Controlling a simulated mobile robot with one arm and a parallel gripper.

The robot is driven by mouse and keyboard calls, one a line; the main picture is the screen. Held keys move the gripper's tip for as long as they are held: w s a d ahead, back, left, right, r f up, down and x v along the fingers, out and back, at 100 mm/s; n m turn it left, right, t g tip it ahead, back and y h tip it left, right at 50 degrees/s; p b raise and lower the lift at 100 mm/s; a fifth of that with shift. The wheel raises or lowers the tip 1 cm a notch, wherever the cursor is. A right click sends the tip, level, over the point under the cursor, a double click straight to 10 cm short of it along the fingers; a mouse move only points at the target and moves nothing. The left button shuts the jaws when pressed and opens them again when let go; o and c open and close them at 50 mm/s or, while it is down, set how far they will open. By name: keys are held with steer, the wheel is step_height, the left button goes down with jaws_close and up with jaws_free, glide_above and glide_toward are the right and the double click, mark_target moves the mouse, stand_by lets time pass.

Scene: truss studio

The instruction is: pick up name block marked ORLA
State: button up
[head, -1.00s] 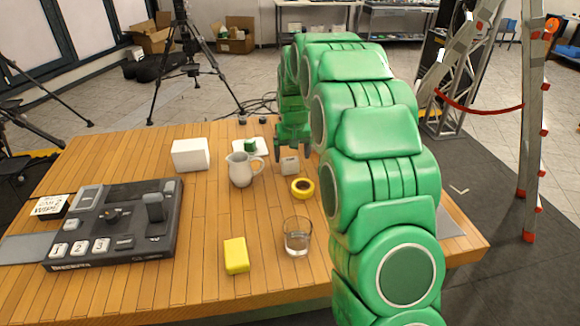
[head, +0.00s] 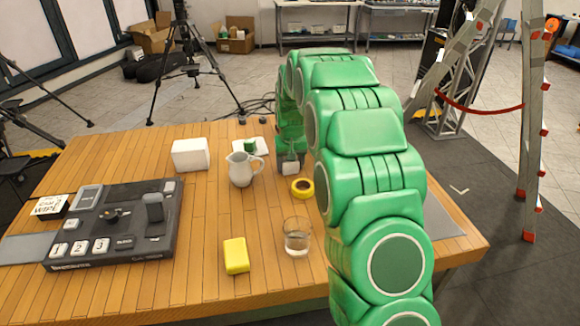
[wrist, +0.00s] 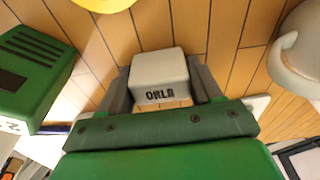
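The name block is a small pale block with dark lettering that reads ORLA (wrist: 160,72) in the wrist view. In the head view the block (head: 290,168) is a small light shape beyond the yellow tape ring, at or close to the tabletop. My gripper (wrist: 162,90) has its two grey fingers on either side of the block, one at its left and one at its right. The fingers lie very close to its sides; I cannot tell whether they press on it. My gripper (head: 291,160) is partly hidden by the green arm in the head view.
A grey-white jug (head: 241,170) stands left of the block. A yellow tape ring (head: 302,188) lies just in front. A glass (head: 297,236), a yellow block (head: 236,255), a white box (head: 190,154) and a dark console (head: 115,225) share the wooden table (head: 205,205).

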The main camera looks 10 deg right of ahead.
steer(key=shift+c, duration=0.9)
steer(key=shift+r, duration=0.6)
step_height(320, 180, up, 2)
steer(key=shift+w, duration=0.1)
steer(key=s+r, duration=1)
steer(key=s, duration=0.4)
